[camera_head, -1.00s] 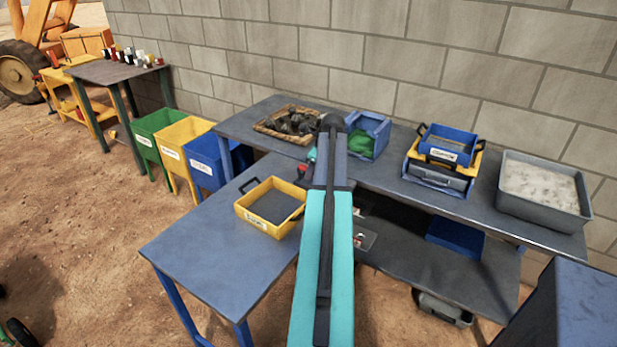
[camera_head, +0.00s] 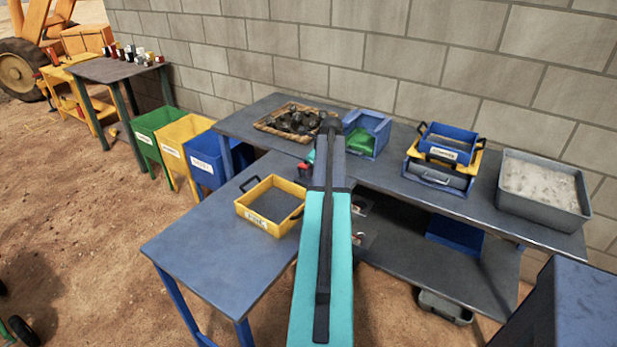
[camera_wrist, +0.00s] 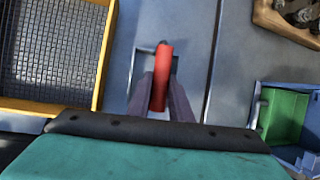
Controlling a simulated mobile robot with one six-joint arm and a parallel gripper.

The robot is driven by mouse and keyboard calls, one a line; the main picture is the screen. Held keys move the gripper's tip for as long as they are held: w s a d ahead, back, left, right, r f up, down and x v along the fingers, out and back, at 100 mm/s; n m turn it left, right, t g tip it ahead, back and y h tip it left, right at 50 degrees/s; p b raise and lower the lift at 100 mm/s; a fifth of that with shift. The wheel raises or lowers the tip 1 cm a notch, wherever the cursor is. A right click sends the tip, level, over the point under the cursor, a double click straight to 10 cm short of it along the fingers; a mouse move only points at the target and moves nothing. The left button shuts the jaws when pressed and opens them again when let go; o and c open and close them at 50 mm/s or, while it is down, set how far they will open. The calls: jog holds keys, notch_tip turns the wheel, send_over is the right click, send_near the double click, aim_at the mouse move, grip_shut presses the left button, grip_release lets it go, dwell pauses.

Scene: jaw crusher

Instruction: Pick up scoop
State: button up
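The scoop (camera_wrist: 162,62) shows in the wrist view as a red handle with a thin grey metal outline around it, on the blue-grey table top. In the head view, a small red part (camera_head: 303,169) shows just left of my arm, by the table edge. My gripper (camera_wrist: 161,84) has its two dark fingers on either side of the red handle in the wrist view, with little or no gap showing. I cannot tell whether they press on it. In the head view my arm hides the fingers and most of the scoop.
A yellow mesh-bottomed tray (camera_head: 241,208) stands left of the scoop. A wooden tray (camera_head: 262,127) of dark rocks and a blue bin (camera_head: 378,128) with green inside stand behind. Stacked trays (camera_head: 434,181) and a grey tub (camera_head: 530,209) are right. The front-left table (camera_head: 205,255) is clear.

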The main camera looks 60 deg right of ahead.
grip_shut()
jog(key=shift+r, duration=0.1)
jog(key=shift+r+b, duration=0.55)
jog(key=shift+r, duration=0.8)
jog(key=shift+s+r, duration=0.1)
jog(key=shift+r, duration=0.25)
jog(key=s+a+r+b, duration=0.1)
jog(key=s+a+b, duration=0.2)
jog(key=s, duration=1.2)
jog(key=shift+a+r, duration=0.2)
jog(key=shift+a, duration=0.7)
jog(key=shift+s, duration=0.15)
